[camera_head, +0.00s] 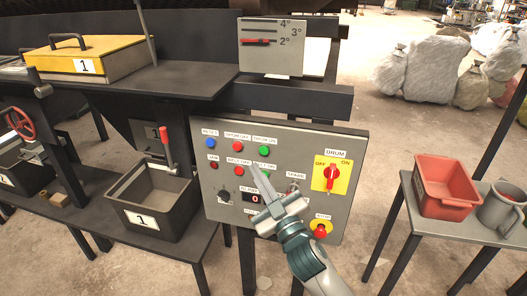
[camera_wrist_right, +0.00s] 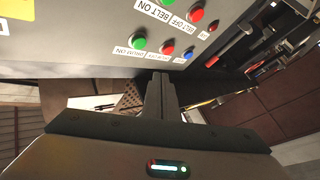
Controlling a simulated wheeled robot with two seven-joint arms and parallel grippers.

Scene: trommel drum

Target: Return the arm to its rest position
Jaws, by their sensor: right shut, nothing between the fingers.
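My right gripper (camera_head: 258,178) is shut and empty, in front of the grey control panel (camera_head: 225,160) in the head view. Its arm comes in from the bottom and partly covers the panel's lower middle. In the right wrist view the closed fingers (camera_wrist_right: 160,88) point toward the panel's edge, near the green drum-on button (camera_wrist_right: 137,42). Whether the fingertips touch the panel cannot be told. The drum switch (camera_head: 331,177) is a red knob on a yellow plate. The small display (camera_head: 253,198) reads 0. My left gripper is not in view.
A black bin (camera_head: 150,215) marked 1 stands left of the panel. A yellow lidded box (camera_head: 85,60) sits on the upper shelf. A red bin (camera_head: 445,185) and a grey mug (camera_head: 501,207) stand on a side table (camera_head: 440,227) at right. Floor shows between panel and table.

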